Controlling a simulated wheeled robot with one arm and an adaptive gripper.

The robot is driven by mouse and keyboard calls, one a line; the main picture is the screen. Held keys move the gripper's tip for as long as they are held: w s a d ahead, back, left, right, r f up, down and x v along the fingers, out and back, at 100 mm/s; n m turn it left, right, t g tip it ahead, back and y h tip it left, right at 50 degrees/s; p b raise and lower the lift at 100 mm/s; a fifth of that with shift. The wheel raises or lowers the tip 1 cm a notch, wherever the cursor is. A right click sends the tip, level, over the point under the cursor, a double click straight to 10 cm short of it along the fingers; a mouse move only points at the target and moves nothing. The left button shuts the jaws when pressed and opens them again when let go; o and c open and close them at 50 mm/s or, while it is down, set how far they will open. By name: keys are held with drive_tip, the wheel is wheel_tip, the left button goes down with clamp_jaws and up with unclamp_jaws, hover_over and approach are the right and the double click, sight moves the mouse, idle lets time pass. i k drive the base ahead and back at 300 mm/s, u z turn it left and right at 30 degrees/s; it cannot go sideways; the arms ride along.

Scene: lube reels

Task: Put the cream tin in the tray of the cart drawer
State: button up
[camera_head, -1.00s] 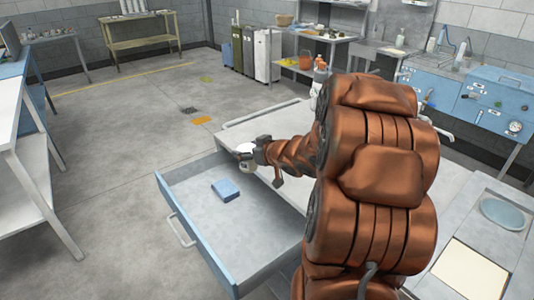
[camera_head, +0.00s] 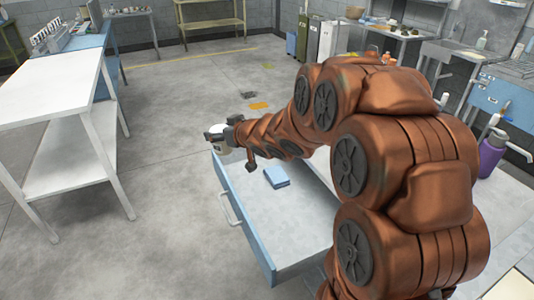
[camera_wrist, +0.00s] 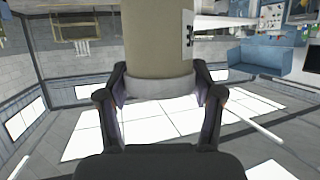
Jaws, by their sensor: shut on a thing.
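The cream tin (camera_wrist: 157,42) is a pale cylinder between my two fingers in the wrist view, with a white label on its right side. My gripper (camera_wrist: 160,88) is shut on it. In the head view my gripper (camera_head: 224,134) is near the far left corner of the open drawer (camera_head: 240,207), and the tin (camera_head: 220,146) shows only in small part beside it. The tin appears raised, but its height above the rim is hard to tell. The drawer's grey tray floor (camera_head: 283,225) is largely bare.
A blue block (camera_head: 277,177) lies on the tray floor toward the back. A white table (camera_head: 50,85) stands at the left, with open floor between it and the drawer. A purple bottle (camera_head: 491,155) stands at the right, behind my arm.

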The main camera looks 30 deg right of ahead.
sight(306, 239)
drive_tip(key=z, duration=2.2)
drive_tip(key=k, duration=1.05)
drive_tip(key=u, duration=1.75)
